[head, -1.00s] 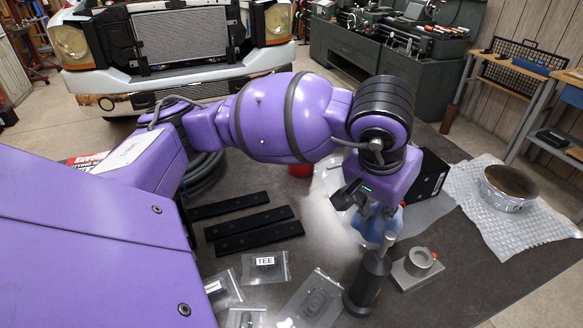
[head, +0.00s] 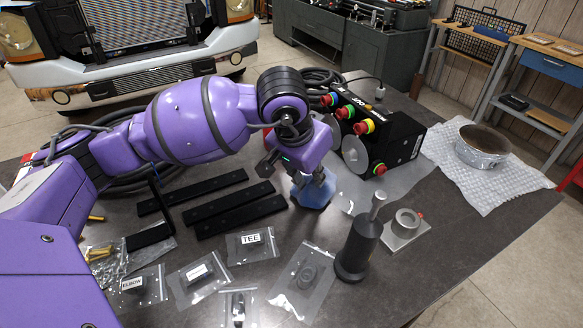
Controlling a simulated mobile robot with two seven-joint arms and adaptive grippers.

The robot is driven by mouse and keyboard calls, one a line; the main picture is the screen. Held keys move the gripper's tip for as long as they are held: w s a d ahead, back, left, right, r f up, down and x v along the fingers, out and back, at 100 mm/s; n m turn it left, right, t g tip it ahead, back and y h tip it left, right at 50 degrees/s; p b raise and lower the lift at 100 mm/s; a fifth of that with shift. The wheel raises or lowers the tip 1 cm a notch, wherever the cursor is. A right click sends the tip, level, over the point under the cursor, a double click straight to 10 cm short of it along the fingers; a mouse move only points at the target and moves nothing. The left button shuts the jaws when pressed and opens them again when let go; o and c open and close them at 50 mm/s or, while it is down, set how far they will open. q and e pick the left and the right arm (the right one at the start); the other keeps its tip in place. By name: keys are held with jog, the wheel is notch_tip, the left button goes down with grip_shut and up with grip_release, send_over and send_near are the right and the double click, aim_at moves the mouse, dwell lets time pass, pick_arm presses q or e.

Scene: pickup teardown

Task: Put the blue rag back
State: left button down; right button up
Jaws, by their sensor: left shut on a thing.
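The blue rag (head: 315,194) is a crumpled light-blue cloth bunched under my left gripper (head: 302,176). My left gripper points down and is shut on the rag. The fingers hide the rag's upper part. I cannot tell whether its lower edge touches the dark table (head: 420,268). The rag is just right of the black flat bars and left of the clear sheet in front of the control box. My right gripper is not in view.
A black control box (head: 400,140) with coloured buttons stands behind the rag. A black cylinder tool (head: 357,245) and a grey metal block (head: 404,230) stand in front right. Black bars (head: 243,210) and labelled bags (head: 252,244) lie left. A metal pan (head: 482,146) sits on bubble wrap.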

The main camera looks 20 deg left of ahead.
pick_arm(q)
jog(key=shift+f, duration=0.55)
jog(key=c, duration=1.7)
grip_release()
jog(key=shift+r, duration=0.15)
jog(key=shift+r, duration=0.35)
jog(key=v, duration=1.1)
jog(key=shift+s+r, duration=0.15)
jog(key=shift+r, duration=0.1)
jog(key=shift+a, duration=0.1)
